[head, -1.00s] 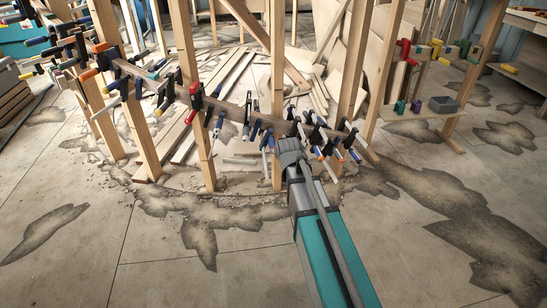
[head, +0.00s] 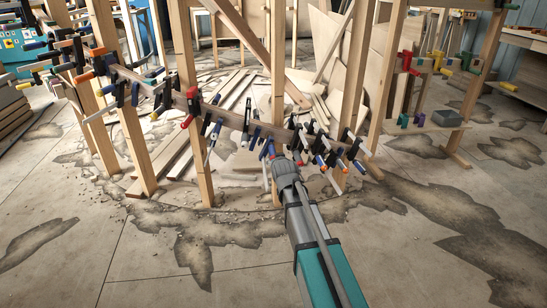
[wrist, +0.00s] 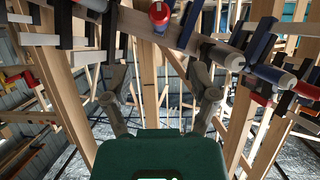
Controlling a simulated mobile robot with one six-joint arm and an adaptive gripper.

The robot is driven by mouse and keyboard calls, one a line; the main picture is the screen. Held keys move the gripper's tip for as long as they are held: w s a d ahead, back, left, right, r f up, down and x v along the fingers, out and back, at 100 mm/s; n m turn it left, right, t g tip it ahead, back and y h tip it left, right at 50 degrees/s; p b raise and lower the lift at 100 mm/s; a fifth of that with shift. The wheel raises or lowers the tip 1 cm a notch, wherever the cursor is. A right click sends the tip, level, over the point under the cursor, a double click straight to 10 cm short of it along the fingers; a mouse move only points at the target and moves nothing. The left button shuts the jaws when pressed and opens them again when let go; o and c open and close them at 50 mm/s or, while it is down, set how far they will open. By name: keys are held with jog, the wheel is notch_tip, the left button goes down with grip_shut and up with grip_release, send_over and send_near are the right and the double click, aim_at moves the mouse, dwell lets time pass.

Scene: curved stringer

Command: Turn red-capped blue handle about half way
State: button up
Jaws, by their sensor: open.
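The red-capped blue handle (wrist: 159,14) is at the top middle of the wrist view, seen nearly end-on, with a red ring around a pale blue end. In the head view it is a small blue and red shape (head: 268,150) just beyond my gripper (head: 279,166). In the wrist view my gripper (wrist: 158,73) is open, its two fingers spread left and right with nothing between them. The handle appears above the gap between the fingertips and apart from them. Its clamp's bar is mostly hidden.
A curved wooden stringer (head: 228,118) carries several clamps, with dark blue handles close right of the target. A blue handle with a pale end (wrist: 272,75) is near the right finger. Wooden posts (head: 203,150) stand around. The floor in front is clear.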

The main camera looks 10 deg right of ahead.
aim_at(273, 154)
jog(key=shift+w, duration=0.1)
jog(key=b+x, duration=0.5)
jog(key=x, duration=0.8)
jog(key=shift+w+f, duration=0.2)
jog(key=shift+w, duration=0.05)
jog(key=shift+d, duration=0.1)
grip_shut()
dwell(0.4)
